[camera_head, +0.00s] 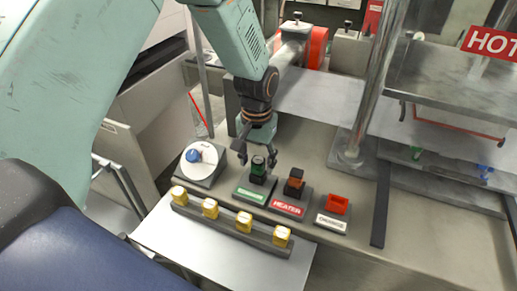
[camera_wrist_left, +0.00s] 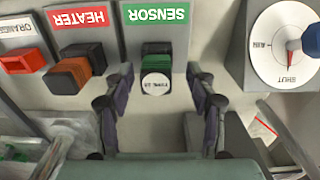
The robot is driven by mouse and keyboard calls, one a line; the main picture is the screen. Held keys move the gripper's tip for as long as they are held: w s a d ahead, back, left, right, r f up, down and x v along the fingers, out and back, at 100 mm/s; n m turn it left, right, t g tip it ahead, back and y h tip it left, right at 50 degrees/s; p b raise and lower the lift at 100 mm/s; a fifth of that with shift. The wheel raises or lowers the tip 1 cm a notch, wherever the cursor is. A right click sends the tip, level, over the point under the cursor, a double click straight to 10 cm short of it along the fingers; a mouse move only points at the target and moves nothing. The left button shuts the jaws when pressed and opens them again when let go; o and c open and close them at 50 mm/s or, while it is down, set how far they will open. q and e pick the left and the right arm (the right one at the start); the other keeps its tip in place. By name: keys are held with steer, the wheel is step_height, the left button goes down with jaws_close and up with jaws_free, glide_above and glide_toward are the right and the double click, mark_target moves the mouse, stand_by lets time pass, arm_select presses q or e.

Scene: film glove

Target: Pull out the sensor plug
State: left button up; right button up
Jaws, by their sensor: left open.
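The sensor plug (camera_head: 258,170) is green and black and stands upright in its block with the green sensor label (camera_head: 251,193). In the left wrist view the plug (camera_wrist_left: 156,80) shows a round white face with small lettering, below the green SENSOR label (camera_wrist_left: 156,13). My left gripper (camera_head: 256,157) is open and points down just above the plug. In the wrist view its two fingers (camera_wrist_left: 159,85) lie on either side of the plug, with gaps on both sides. My right gripper is out of view.
A white dial (camera_head: 202,158) with a blue knob is to the left. A rail (camera_head: 232,229) with several yellow blocks runs in front. A metal post (camera_head: 367,80) rises at the right.

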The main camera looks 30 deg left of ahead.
arm_select(q)
steer(key=shift+s+a+f, duration=0.1)
steer(key=shift+f, duration=0.15)
steer(key=shift+s, duration=0.1)
steer(key=shift+d, duration=0.5)
steer(key=shift+w+a, duration=0.1)
steer(key=shift+w, duration=0.1)
steer(key=shift+c, duration=1)
steer(key=shift+a+f, duration=0.1)
steer(key=shift+a, duration=0.2)
steer(key=shift+c, duration=1.4)
steer(key=shift+s+d, duration=0.1)
steer(key=shift+d, duration=0.15)
steer(key=c, duration=0.5)
jaws_close()
